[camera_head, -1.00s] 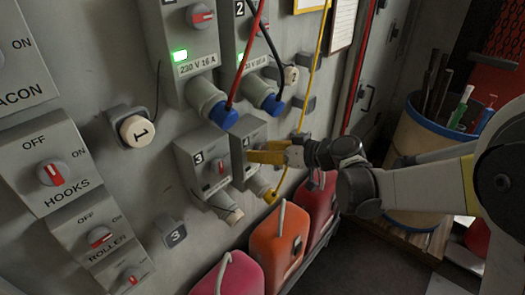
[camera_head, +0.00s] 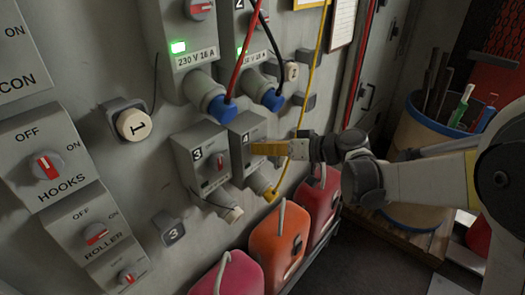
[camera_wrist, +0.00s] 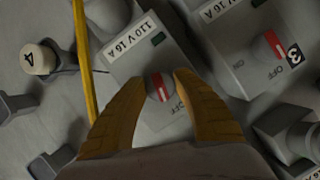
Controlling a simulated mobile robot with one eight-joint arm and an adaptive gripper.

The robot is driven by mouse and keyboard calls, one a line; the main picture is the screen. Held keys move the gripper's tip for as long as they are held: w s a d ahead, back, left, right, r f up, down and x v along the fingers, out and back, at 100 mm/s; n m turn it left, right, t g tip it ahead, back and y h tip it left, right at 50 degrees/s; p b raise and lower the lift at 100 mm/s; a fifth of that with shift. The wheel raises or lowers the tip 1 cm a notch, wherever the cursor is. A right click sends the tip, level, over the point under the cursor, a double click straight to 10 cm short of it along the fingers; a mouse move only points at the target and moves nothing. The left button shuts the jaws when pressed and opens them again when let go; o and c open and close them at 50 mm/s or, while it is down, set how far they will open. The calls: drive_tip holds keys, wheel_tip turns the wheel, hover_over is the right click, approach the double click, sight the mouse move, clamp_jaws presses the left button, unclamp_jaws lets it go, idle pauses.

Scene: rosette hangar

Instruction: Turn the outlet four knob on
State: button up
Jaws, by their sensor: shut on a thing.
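The outlet four box (camera_head: 246,156) is a grey box on the wall, marked 4, below and right of the blue-plugged outlets. Its knob (camera_wrist: 158,88) is round and grey with a red pointer and shows in the wrist view. My gripper (camera_head: 256,148) reaches the box face from the right. In the wrist view its yellow fingers (camera_wrist: 160,82) are shut on the knob, one on each side. In the head view the fingers hide the knob. The box's small indicator window (camera_wrist: 157,39) looks dark. A yellow plug (camera_head: 270,194) sits in the socket below.
The outlet three box (camera_head: 208,160) with its own red-pointer knob is close on the left. A yellow cable (camera_head: 311,90) hangs just right of box four. Pink, orange and red canisters (camera_head: 277,236) stand below. A bin of tools (camera_head: 420,150) stands right.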

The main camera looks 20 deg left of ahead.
drive_tip(key=m+g+y+b, duration=0.1)
drive_tip(key=m+b, duration=0.1)
drive_tip(key=m, duration=0.1)
drive_tip(key=shift+f+g+b, duration=0.15)
drive_tip(key=shift+g+b, duration=0.15)
drive_tip(key=shift+b, duration=0.1)
drive_tip(key=m+y+b, duration=0.1)
drive_tip(key=m+b, duration=0.1)
drive_tip(key=m, duration=0.1)
drive_tip(key=shift+g+y, duration=0.3)
drive_tip(key=shift+g, duration=0.1)
drive_tip(key=m+y+b, duration=0.1)
drive_tip(key=m+b, duration=0.2)
drive_tip(key=shift+m+g+y, duration=0.3)
drive_tip(key=shift+r+m+y+b, duration=0.2)
drive_tip(key=shift+m+y+b, duration=0.45)
drive_tip(key=shift+m, duration=0.65)
drive_tip(key=o, duration=1.2)
drive_tip(key=shift+a, duration=0.1)
